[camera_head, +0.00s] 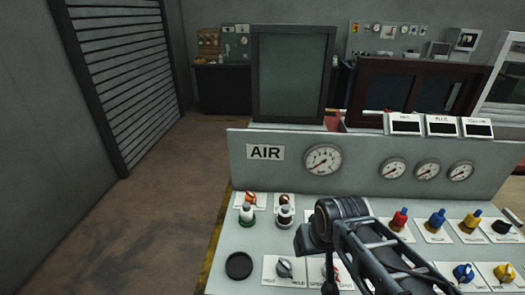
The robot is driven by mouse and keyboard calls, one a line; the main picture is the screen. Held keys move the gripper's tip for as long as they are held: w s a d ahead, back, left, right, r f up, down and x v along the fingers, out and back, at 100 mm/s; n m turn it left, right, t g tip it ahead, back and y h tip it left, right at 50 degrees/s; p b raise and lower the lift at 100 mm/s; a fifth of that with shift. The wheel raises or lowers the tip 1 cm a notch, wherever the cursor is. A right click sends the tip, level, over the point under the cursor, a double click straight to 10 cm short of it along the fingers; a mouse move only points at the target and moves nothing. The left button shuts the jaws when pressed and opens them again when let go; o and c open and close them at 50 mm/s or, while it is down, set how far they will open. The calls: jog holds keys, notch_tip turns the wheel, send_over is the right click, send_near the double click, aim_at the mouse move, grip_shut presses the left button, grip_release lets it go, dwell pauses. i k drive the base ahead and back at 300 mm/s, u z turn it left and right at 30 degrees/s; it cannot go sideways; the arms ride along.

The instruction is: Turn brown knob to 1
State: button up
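A small brown-looking knob (284,199) sits on a white plate in the back row of the sloped grey control panel (240,238), behind a white-and-grey knob (285,216). It is small here, and I cannot read its setting or any number beside it. My arm reaches in from the lower right, and its dark joint stands over the middle of the panel, to the right of this knob. A thin dark part of my gripper (329,277) hangs down over the front row. Its fingertips cannot be made out. It is apart from the brown knob in the picture.
A green-and-white knob (247,215) and an orange one (248,200) are at left. Red (399,219), blue (437,219) and yellow knobs (472,219) are at right. A grey knob (285,268) is in front. Gauges and an AIR sign (265,152) are behind. The left floor is clear.

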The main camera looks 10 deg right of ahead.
aim_at(284, 199)
jog(key=k, duration=1.3)
jog(key=u, duration=0.7)
jog(key=i, duration=1.3)
jog(key=z, duration=0.2)
